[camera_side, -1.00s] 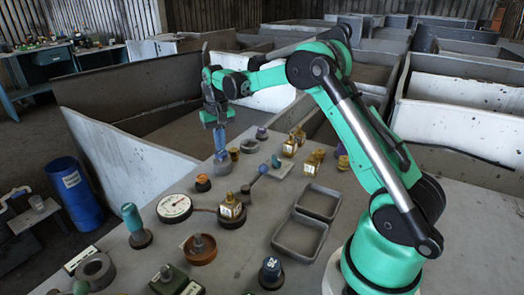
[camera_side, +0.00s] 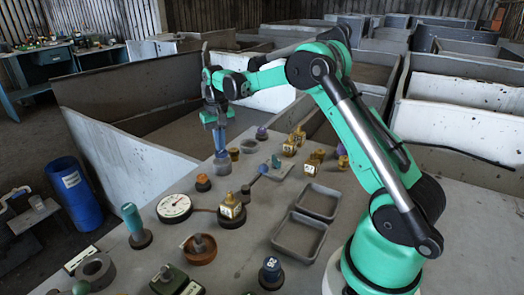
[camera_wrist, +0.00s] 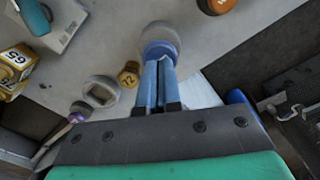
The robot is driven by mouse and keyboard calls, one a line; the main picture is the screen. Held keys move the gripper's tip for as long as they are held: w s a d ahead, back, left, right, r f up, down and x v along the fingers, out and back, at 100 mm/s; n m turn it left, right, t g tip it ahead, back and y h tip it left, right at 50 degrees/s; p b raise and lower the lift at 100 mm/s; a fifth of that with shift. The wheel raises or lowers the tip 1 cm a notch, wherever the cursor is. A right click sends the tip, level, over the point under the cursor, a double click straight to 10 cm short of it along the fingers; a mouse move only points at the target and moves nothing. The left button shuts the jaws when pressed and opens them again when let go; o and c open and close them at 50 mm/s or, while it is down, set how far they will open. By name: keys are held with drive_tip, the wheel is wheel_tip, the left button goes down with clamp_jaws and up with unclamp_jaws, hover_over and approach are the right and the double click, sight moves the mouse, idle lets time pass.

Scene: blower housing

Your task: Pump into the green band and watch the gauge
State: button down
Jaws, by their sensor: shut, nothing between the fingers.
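My gripper (camera_side: 221,150) is shut and empty, pointing down with its blue fingertips at a round grey knob-like piece (camera_side: 222,165). In the wrist view the shut fingertips (camera_wrist: 158,55) overlap this piece (camera_wrist: 160,33), which shows a blue band near them; I cannot tell whether they touch. The white-faced gauge (camera_side: 174,208) stands to the front left; its needle and any green band are too small to read. A dark line runs from the gauge to a round dark base (camera_side: 231,220) with a gold block (camera_side: 231,206) on it.
An orange-and-black knob (camera_side: 203,182) stands close to my gripper's front left. A grey ring (camera_side: 249,146), a gold piece (camera_side: 233,154) and a teal switch on a plate (camera_side: 275,163) are to its right. Two empty trays (camera_side: 299,236) lie at front right.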

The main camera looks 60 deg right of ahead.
drive_tip(key=shift+f, duration=1.1)
drive_tip(key=shift+r, duration=1.15)
drive_tip(key=shift+f, duration=0.1)
drive_tip(key=shift+f, duration=1)
drive_tip(key=shift+r, duration=1.1)
